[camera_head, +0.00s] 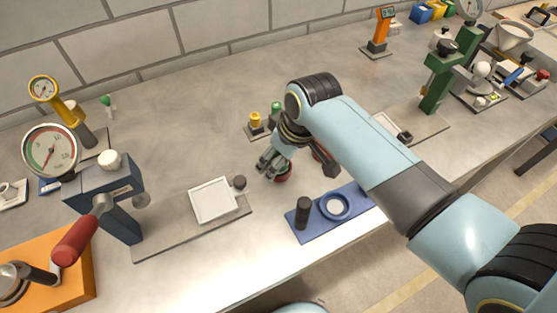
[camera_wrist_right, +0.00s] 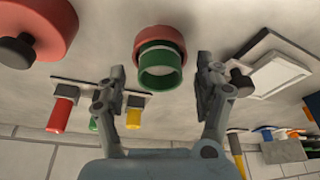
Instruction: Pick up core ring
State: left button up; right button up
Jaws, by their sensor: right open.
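A green ring (camera_wrist_right: 160,72) with a red body (camera_wrist_right: 160,38) around its far end shows between the fingers in the right wrist view. In the head view, this red and green piece (camera_head: 283,174) is small and partly hidden by the fingers. My right gripper (camera_head: 273,163) is open at it; in the right wrist view its two fingers (camera_wrist_right: 163,75) stand on either side with gaps and hold nothing. I cannot tell for certain whether this is the core ring. My left gripper is not in view.
A dark cylinder (camera_head: 303,212) stands on the blue plate. A white square tray (camera_head: 214,201) lies to the left. Yellow (camera_head: 255,120) and green pegs stand behind the gripper. A large red disc (camera_wrist_right: 40,25) with a dark knob is nearby. The grey bench behind is mostly free.

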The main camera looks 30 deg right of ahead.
jog(key=c, duration=1.3)
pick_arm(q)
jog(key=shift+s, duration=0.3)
pick_arm(e)
jog(key=shift+o, duration=0.2)
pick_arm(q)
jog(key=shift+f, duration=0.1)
pick_arm(e)
jog(key=shift+r, duration=0.1)
